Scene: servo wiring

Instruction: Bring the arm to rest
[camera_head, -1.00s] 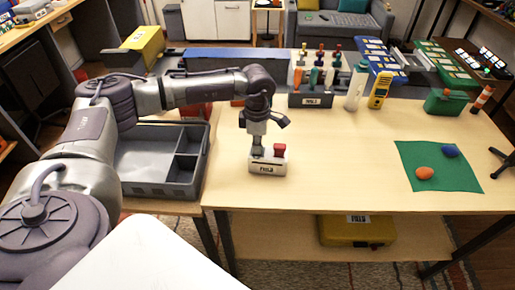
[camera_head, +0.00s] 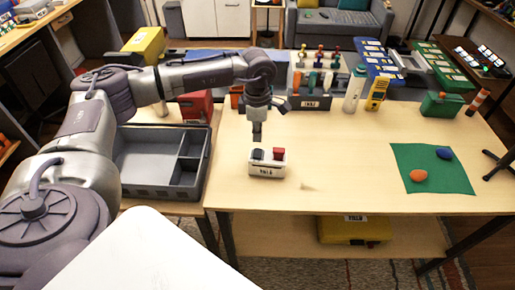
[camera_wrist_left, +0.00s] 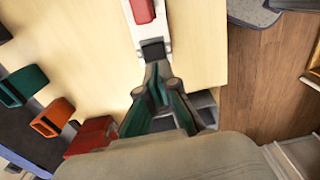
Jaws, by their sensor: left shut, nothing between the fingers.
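My left arm comes in from the left in the head view. Its gripper (camera_head: 257,138) points down above the table, shut and empty. Just below it, and apart from it, stands a small white block (camera_head: 266,170) with a dark plug (camera_head: 258,154) and a red plug (camera_head: 279,154) in its top. In the left wrist view the closed fingers (camera_wrist_left: 158,75) show near the dark plug (camera_wrist_left: 153,50), with the red plug (camera_wrist_left: 143,11) beyond it. My right gripper is not in view.
A grey divided tray (camera_head: 160,192) lies left of the block. A tool rack (camera_head: 310,103), a bottle (camera_head: 354,90) and a yellow meter (camera_head: 377,92) stand behind. A green mat (camera_head: 440,180) with an orange and a blue lump lies right. The table's middle is clear.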

